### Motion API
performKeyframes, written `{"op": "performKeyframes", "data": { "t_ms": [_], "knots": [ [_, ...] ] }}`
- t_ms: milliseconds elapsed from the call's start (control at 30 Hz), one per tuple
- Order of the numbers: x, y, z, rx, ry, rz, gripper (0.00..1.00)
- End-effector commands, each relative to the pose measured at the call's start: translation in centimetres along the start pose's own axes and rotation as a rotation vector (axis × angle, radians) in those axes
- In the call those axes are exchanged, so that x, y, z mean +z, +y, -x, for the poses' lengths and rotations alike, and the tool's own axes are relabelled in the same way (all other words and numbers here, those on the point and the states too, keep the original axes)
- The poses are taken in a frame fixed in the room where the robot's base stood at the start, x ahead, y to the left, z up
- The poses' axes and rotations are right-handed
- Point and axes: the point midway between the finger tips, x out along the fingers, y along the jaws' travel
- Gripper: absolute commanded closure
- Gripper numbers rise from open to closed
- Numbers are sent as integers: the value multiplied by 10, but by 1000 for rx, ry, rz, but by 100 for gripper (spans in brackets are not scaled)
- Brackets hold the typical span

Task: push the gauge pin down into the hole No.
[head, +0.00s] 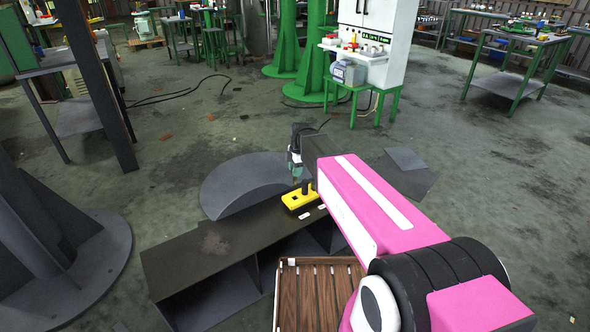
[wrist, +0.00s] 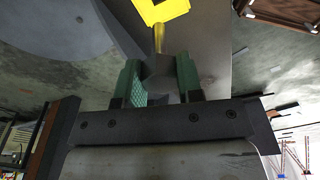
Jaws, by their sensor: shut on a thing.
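The yellow gauge block (head: 292,202) lies on the dark bench top, with a dark square opening in its left part. A short dark upright piece (head: 306,187) shows at its right part. My gripper (head: 296,178) points down just above the block. In the wrist view, the green fingers of my gripper (wrist: 160,78) are shut on a grey piece, which I take as the gauge pin (wrist: 158,40). Its narrow, yellowish end points toward the yellow block (wrist: 165,8). Whether the pin's tip is in a hole or above it, I cannot tell. No hole number is readable.
The dark bench (head: 180,258) has free room on its left. Two small white labels lie in front of the block. A slatted wooden tray (head: 318,290) is at the front. A large grey disc (head: 235,185) is behind the bench.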

Motion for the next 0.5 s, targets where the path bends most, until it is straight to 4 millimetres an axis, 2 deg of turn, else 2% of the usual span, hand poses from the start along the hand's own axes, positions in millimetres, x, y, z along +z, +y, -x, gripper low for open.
{"op": "performKeyframes", "data": {
  "t_ms": [500],
  "knots": [
    [5,0,-40,-1,0,-1,98]
  ]
}}
